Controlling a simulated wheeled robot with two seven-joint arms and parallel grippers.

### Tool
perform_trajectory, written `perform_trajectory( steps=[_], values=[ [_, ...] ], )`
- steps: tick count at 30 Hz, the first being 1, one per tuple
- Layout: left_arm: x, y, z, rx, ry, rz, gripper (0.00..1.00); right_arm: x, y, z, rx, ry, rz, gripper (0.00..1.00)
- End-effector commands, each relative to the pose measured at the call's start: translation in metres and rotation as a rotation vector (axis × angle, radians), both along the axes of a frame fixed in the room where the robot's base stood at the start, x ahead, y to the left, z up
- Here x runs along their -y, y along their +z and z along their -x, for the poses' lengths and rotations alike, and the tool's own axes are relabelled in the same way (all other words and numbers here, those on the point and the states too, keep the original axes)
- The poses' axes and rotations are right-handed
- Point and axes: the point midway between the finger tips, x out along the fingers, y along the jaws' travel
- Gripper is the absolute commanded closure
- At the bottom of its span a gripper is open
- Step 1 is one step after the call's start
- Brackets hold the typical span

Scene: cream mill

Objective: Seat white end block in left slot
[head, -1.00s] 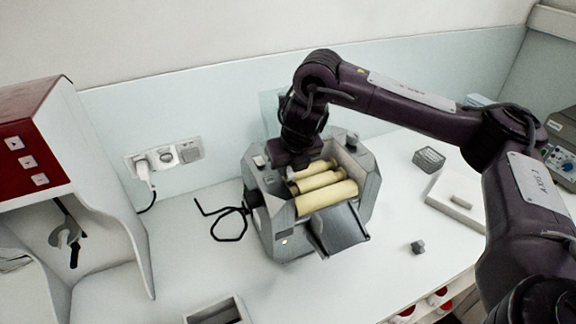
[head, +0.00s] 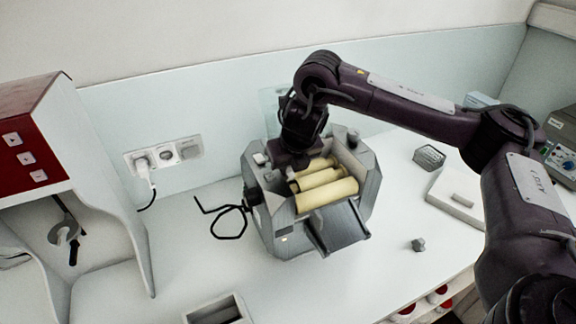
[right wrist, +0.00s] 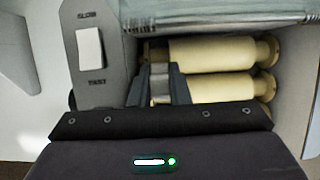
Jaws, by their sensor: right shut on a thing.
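The mill (head: 282,240) is a grey machine with several cream rollers (head: 328,194) lying in its open top. My right gripper (right wrist: 160,85) points down at the left end of the rollers, inside the mill's left side wall. Its fingers are shut on a small pale piece, apparently the white end block (right wrist: 160,69), mostly hidden between them. The left slot is hidden under the gripper, so I cannot tell whether the block is in it. In the head view my right wrist covers the fingertips. My left gripper is not in view.
A pale switch (right wrist: 90,48) sits on the mill's side panel. A grey chute (head: 340,229) juts from the mill's front. A small grey knob (head: 418,245) and a white tray (head: 443,200) are to the right. The front counter is mostly clear.

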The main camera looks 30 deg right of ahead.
Motion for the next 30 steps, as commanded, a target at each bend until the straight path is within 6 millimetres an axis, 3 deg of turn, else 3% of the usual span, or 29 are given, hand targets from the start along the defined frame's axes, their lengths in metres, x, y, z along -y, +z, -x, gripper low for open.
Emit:
perform_trajectory(
  steps=[17, 18, 22, 30],
  values=[
    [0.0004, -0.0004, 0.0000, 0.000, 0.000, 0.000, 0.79, 0.0001, -0.0047, 0.0010, -0.005, 0.001, 0.001, 1.00],
    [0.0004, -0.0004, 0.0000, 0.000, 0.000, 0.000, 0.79, 0.0001, -0.0049, 0.0010, -0.006, 0.001, 0.001, 0.81],
    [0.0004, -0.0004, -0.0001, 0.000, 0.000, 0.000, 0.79, 0.0005, -0.0054, 0.0014, -0.007, 0.000, 0.002, 0.64],
    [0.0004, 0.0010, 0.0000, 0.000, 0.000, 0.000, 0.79, 0.0009, -0.0032, 0.0028, -0.009, 0.000, 0.004, 0.60]
  ],
)
